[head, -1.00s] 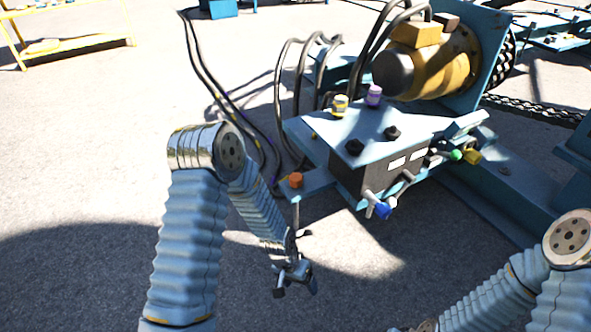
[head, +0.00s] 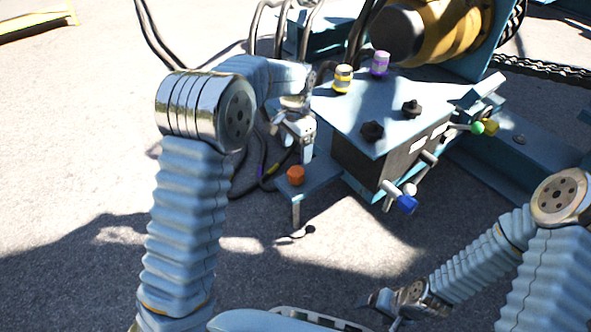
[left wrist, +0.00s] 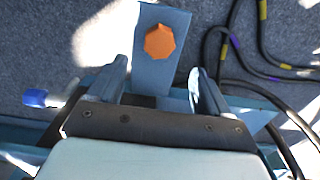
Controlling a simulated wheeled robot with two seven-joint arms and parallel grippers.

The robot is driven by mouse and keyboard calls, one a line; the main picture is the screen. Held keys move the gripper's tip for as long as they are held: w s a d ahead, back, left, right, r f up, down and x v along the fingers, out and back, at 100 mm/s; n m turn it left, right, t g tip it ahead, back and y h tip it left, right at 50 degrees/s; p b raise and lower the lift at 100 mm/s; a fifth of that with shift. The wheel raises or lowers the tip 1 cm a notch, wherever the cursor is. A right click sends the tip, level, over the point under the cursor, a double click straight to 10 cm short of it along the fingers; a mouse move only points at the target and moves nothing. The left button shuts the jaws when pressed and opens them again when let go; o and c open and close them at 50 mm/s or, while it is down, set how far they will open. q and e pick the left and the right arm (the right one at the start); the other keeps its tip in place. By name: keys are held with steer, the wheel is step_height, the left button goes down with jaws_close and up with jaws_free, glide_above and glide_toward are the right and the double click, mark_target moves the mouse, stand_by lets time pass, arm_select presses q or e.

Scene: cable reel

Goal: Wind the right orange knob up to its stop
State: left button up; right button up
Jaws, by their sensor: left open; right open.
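An orange knob (head: 295,176) sits on a blue bracket (head: 312,180) at the left side of the control box. It is the only orange knob I see. In the left wrist view the knob (left wrist: 159,41) is a faceted orange cap, ahead of the fingertips and roughly centred between them. My left gripper (head: 296,140) is open and empty, just above the knob in the head picture, and apart from it. Its fingers stand wide in the left wrist view (left wrist: 157,76). My right gripper (head: 386,306) is open at the bottom, far from the knob.
The control box (head: 370,115) carries yellow (head: 342,79) and purple (head: 380,63) knobs, two black knobs, and blue (head: 407,204) and green (head: 478,128) handles. Black cables (head: 245,165) lie behind my left arm. The ground in front of the bracket is clear.

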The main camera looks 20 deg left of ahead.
mark_target(296, 171)
arm_select(q)
step_height(296, 171, down, 9)
steer(key=shift+f+b, duration=0.2)
steer(key=shift+b, duration=0.65)
steer(key=shift+c, duration=0.2)
steer(key=c, duration=1)
